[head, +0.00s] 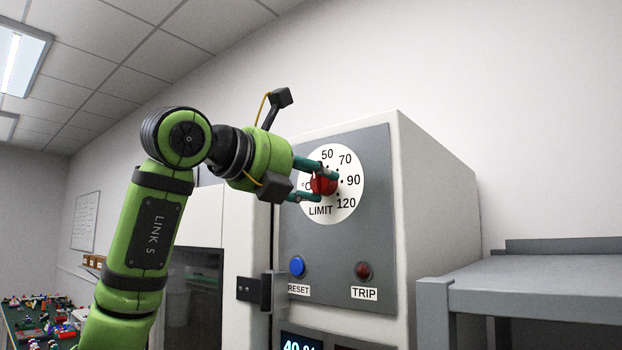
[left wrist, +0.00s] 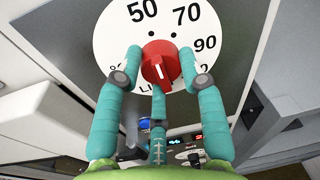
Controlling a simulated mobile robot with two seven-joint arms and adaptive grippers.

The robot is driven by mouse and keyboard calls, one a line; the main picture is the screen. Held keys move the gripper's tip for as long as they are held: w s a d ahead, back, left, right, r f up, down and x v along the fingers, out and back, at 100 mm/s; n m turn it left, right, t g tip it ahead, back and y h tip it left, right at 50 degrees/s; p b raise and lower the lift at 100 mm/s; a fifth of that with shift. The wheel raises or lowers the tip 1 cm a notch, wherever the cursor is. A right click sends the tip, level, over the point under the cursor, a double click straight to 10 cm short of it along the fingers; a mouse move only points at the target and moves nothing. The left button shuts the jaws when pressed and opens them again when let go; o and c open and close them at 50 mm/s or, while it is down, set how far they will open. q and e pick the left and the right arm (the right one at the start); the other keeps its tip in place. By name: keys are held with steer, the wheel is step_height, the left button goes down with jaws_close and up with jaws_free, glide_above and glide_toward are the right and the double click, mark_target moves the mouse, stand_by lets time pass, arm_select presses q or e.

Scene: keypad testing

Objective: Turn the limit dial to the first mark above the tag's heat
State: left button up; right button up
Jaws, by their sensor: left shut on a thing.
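The limit dial is a red knob (head: 324,184) on a round white scale (head: 347,205) marked 50, 70, 90 and 120, on the grey panel (head: 300,240). My left gripper (head: 318,186) is shut on the knob. In the left wrist view, its teal fingers (left wrist: 160,75) stand around the red knob (left wrist: 160,55), with one on each side and one below. The lower left of the scale is partly hidden. No tag can be made out. My right gripper is not in view.
Below the dial are a blue RESET button (head: 297,266) and a dark red TRIP lamp (head: 364,271). A lit display (head: 301,344) is cut off at the bottom edge. A grey shelf (head: 540,285) stands right of the cabinet, and a cluttered green table (head: 35,325) is far left.

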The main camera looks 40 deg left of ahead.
arm_select(q)
steer(key=shift+r, duration=0.2)
steer(key=o, duration=1.1)
steer(key=shift+o, duration=0.2)
steer(key=shift+w+f, duration=0.1)
steer(key=shift+w, duration=0.05)
steer(key=s+a, duration=0.1)
steer(key=s, duration=1.1)
steer(key=shift+a+r, duration=0.4)
steer(key=shift+r, duration=0.05)
